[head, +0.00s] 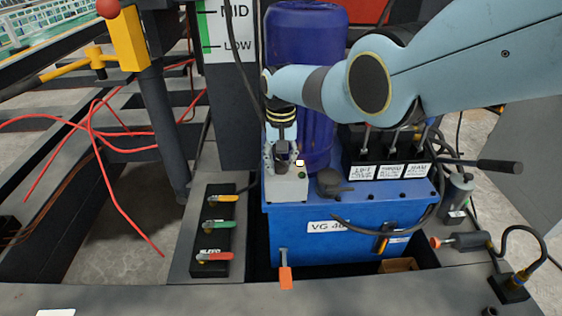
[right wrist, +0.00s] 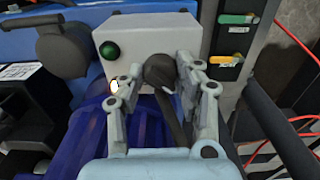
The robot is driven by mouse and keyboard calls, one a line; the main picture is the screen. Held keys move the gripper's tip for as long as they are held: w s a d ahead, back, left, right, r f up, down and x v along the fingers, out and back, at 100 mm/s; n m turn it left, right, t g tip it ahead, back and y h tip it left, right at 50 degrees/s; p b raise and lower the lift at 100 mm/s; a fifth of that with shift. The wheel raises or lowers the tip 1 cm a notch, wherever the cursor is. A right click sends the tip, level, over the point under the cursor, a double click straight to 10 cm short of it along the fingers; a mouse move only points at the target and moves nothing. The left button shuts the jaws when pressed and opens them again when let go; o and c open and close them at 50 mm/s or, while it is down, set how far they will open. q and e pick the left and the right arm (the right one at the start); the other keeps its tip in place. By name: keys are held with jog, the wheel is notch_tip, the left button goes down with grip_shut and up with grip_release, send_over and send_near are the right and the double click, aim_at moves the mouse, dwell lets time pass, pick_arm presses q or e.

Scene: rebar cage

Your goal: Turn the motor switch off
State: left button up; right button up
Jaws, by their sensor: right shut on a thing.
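The motor switch is a dark rotary knob (right wrist: 160,69) on a light grey box (right wrist: 135,28) in the right wrist view. In the head view the box (head: 288,190) stands on the left part of the blue power unit. My right gripper (head: 283,158) reaches down to it from the right. In the wrist view its fingers (right wrist: 160,82) are on either side of the knob, shut on it. They hide part of the knob and the box face. A green button (right wrist: 109,50) and a lit pale lamp (right wrist: 116,85) are beside the knob. My left gripper is not in view.
The blue power unit (head: 345,233) has a dark blue drum (head: 306,32) behind the box. Black levers with white labels (head: 390,171) are to the right. Yellow, green and red handles (head: 217,226) are to the left. Red hoses (head: 125,222) lie at far left.

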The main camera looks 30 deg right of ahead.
aim_at(281, 161)
dwell(0.3)
jog(key=o, duration=1.2)
jog(key=shift+a, duration=0.1)
jog(key=shift+c, duration=0.2)
notch_tip(281, 161, up, 12)
